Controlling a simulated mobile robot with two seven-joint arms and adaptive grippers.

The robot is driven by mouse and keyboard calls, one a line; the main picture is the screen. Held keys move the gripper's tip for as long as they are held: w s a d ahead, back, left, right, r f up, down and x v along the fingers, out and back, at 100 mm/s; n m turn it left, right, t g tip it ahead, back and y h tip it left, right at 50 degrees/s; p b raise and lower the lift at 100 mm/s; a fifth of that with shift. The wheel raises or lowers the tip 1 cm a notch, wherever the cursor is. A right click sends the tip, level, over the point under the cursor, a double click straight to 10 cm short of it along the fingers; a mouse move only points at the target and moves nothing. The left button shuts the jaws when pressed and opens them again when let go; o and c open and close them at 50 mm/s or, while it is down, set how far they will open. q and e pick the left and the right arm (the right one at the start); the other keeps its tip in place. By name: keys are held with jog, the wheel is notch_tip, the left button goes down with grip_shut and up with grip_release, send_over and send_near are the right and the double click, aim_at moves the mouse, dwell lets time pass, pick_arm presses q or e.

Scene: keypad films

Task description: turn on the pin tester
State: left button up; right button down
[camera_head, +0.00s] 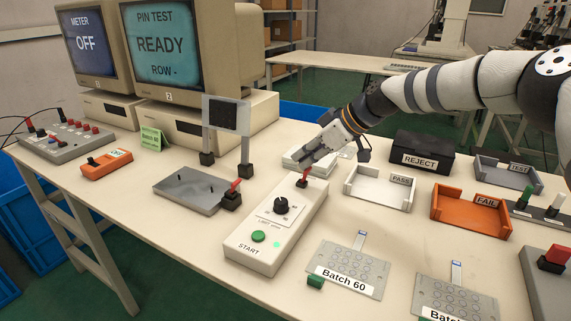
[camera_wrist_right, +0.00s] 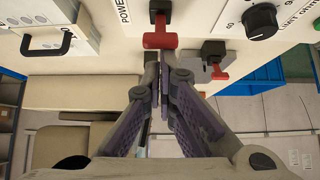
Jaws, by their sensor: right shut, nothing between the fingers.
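The pin tester (camera_head: 262,252) is a long pale box with a green START button (camera_head: 258,236), a black knob (camera_head: 281,206) and a red power lever (camera_head: 303,181) at its far end. A small green light (camera_head: 277,245) glows beside START. The monitor (camera_head: 162,47) reads "PIN TEST READY ROW -". My right gripper (camera_head: 304,166) is shut and empty, right by the lever. In the right wrist view, the closed fingertips (camera_wrist_right: 160,55) are at the red lever (camera_wrist_right: 159,40) beside the "POWER" label; whether they touch cannot be told. My left gripper is out of view.
A grey plate fixture (camera_head: 187,190) with another red lever stands left of the tester. The white PASS tray (camera_head: 380,190), orange FAIL tray (camera_head: 470,212) and black REJECT box (camera_head: 420,153) are to the right. Batch 60 keypad films (camera_head: 347,268) lie in front. A second monitor reads "METER OFF".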

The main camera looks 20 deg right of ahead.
jog(key=shift+d, duration=0.1)
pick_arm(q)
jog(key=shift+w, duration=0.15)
pick_arm(e)
jog(key=shift+w, duration=0.1)
jog(key=shift+r, duration=0.85)
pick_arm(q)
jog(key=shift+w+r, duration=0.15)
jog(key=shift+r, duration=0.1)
